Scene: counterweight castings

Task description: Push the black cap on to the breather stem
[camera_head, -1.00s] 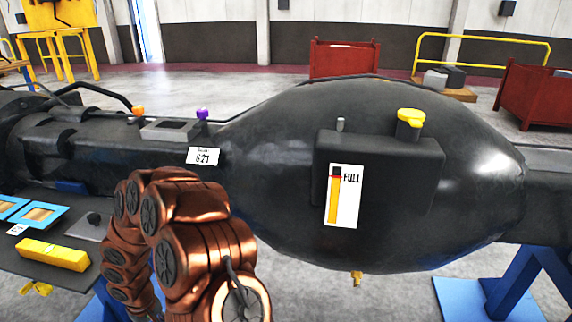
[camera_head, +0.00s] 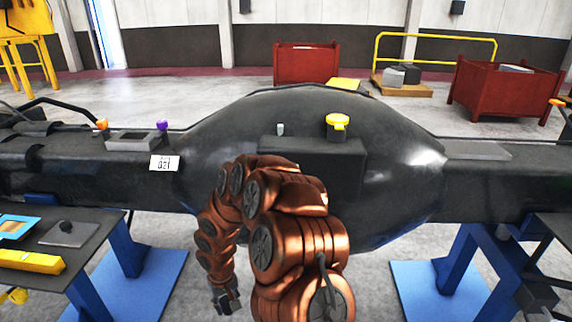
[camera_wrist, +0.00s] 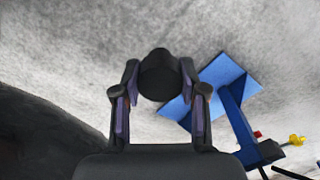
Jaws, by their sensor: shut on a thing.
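The black cap (camera_wrist: 158,75) is a dark round piece between the fingers of my gripper (camera_wrist: 160,88) in the wrist view. In the head view my gripper (camera_head: 226,298) hangs low in front of the large black housing, pointing down, and the cap cannot be made out there. The breather stem (camera_head: 280,129) is a short grey upright pin with no cap on it, on the box at the top of the housing, left of a yellow cap (camera_head: 338,124). My gripper is well below the stem and apart from it.
The black axle housing (camera_head: 400,165) lies across blue stands (camera_head: 440,270). A side table at left holds a yellow block (camera_head: 30,261) and a grey plate (camera_head: 70,233) with a black knob. Red bins (camera_head: 306,64) stand behind. My arm hides part of the housing front.

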